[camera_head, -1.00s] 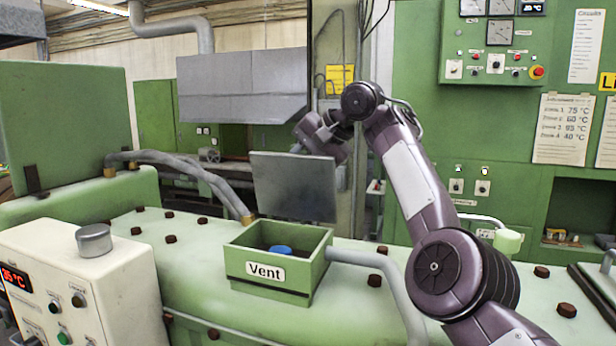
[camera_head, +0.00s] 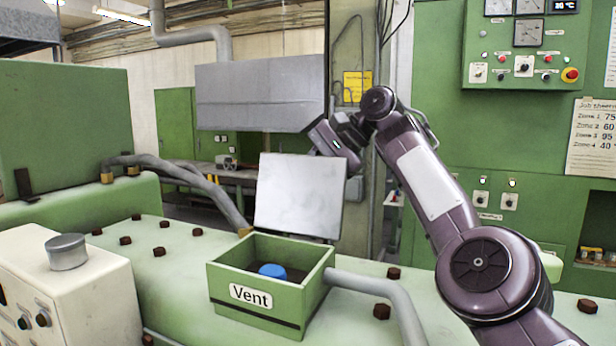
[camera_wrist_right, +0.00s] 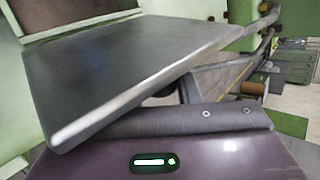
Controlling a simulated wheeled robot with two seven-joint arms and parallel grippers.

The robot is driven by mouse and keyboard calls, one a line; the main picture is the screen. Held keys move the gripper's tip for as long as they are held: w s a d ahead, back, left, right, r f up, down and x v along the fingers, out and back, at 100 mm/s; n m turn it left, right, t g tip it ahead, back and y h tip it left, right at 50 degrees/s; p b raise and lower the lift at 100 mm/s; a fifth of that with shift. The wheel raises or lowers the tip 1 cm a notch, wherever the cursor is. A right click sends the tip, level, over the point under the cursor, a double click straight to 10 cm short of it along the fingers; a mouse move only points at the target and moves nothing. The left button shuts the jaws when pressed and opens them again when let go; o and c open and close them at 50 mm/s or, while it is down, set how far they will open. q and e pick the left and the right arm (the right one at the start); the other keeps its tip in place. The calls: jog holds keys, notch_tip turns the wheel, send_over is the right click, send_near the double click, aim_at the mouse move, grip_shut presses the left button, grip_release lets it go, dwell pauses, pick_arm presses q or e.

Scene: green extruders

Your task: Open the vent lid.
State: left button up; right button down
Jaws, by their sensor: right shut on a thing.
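The vent box (camera_head: 228,306) is a green open-topped box labelled "Vent", with a blue round part (camera_head: 272,271) inside. Its flat grey vent lid (camera_head: 298,196) stands raised at the box's back edge, leaving the top uncovered. My right gripper (camera_head: 333,140) is at the lid's upper right edge, partly hidden behind it, and shut on the lid. Its fingertips are not clearly visible. In the right wrist view the lid (camera_wrist_right: 120,70) fills the upper left, close above my purple gripper body. My left gripper is not in view.
A white control box (camera_head: 75,310) with a grey cap stands at the left. A bent grey pipe (camera_head: 375,288) leaves the box's right side. Grey hoses (camera_head: 190,178) run behind it at left. Several brown bolts dot the green machine top.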

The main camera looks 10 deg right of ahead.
jog(key=shift+r, duration=0.1)
jog(key=c, duration=1.1)
grip_release()
jog(key=shift+a, duration=0.1)
jog(key=v, duration=0.8)
jog(key=shift+a, duration=0.1)
